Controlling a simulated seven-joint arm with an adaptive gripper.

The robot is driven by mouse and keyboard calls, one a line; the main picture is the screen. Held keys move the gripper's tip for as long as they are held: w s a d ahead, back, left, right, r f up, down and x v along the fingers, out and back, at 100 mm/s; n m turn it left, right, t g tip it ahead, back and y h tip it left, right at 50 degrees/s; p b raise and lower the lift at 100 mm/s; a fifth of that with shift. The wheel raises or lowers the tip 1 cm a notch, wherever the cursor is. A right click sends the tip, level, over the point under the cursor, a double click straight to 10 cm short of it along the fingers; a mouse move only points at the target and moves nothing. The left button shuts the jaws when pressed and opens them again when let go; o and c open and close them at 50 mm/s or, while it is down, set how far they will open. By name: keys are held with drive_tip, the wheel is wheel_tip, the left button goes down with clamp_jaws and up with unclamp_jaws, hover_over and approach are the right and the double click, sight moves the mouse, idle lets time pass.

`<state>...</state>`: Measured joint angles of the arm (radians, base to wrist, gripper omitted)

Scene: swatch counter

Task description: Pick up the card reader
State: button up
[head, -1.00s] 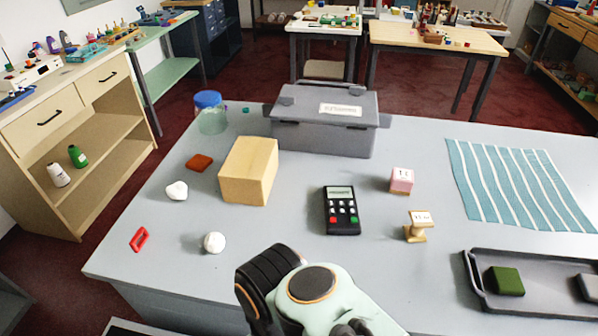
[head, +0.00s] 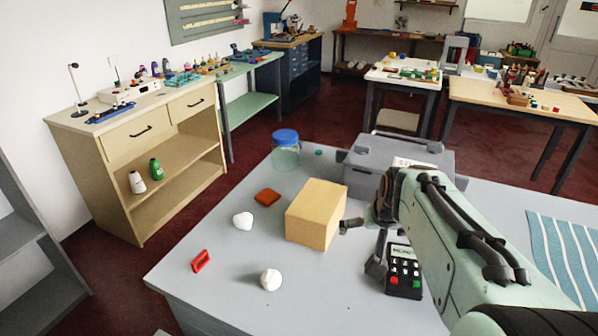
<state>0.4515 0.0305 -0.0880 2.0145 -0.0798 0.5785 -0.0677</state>
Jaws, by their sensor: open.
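The card reader (head: 404,272) is black with a small pale screen and white, red and green keys. It lies on the grey counter (head: 330,290) in the head view, below my forearm and partly covered by the arm. My gripper (head: 363,246) is open, with no object seen between its fingers. One finger is near the right side of a tan wooden block (head: 316,215); the other is just left of the card reader. I cannot tell whether that finger touches the reader.
A grey case (head: 362,172) and a blue-lidded jar (head: 286,155) stand behind the block. A brown-red piece (head: 267,197), a white lump (head: 243,220), a red ring (head: 201,261) and a white ball (head: 270,279) lie left. A striped blue cloth (head: 565,255) lies right.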

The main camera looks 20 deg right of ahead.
sight(405, 264)
drive_tip(key=s+d+f+m, duration=0.1)
drive_tip(key=d+f, duration=0.1)
drive_tip(key=s+d+f+g, duration=0.1)
drive_tip(key=d, duration=0.2)
drive_tip(key=s+d+f+m+g, duration=0.1)
drive_tip(key=d+f, duration=0.1)
drive_tip(key=shift+s+d+f+m, duration=0.3)
drive_tip(key=shift+s+d, duration=0.05)
drive_tip(key=x, duration=0.6)
drive_tip(key=shift+d+f, duration=0.1)
drive_tip(key=shift+f, duration=0.05)
drive_tip(key=shift+w, duration=0.1)
drive_tip(key=c, duration=1.1)
